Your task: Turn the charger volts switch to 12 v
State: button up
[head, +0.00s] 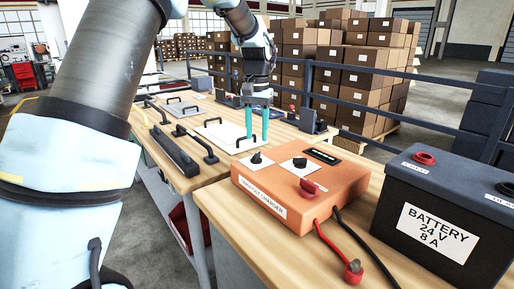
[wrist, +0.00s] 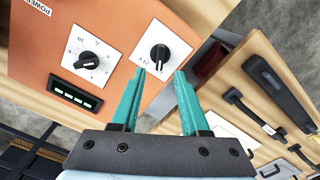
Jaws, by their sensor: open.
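The orange charger (head: 290,199) sits on the wooden bench with two black rotary knobs on white plates. The other knob (head: 299,162) has a ring of several marks in the wrist view (wrist: 86,60).
A dark battery (head: 435,228) labelled 24 V 8 A stands right of the charger. Red and black leads (head: 335,247) run from the charger's front. A small display (head: 322,156) is on its top. Panels with black handles (head: 180,152) lie on the bench behind left.

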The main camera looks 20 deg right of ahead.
aim_at(257, 153)
jog(key=shift+r, duration=2.4)
jog(key=s+a+f+n, duration=0.1)
jog(key=a+f+n, duration=0.15)
jog(key=a, duration=0.65)
jog(key=a+f+n, duration=0.1)
jog(key=a+f, duration=0.2)
jog(key=a, duration=0.5)
jog(key=s+a+f+n, duration=0.2)
jog(key=s+a+f, duration=0.1)
jog(key=s+a, duration=0.3)
jog(key=s+a+f+n+t, duration=0.1)
jog(key=s+a+f, duration=0.3)
jog(key=a, duration=0.6)
jog(key=shift+s+a+n+t, duration=0.15)
jog(key=shift+s+n+t, duration=0.25)
jog(key=shift+s, duration=0.65)
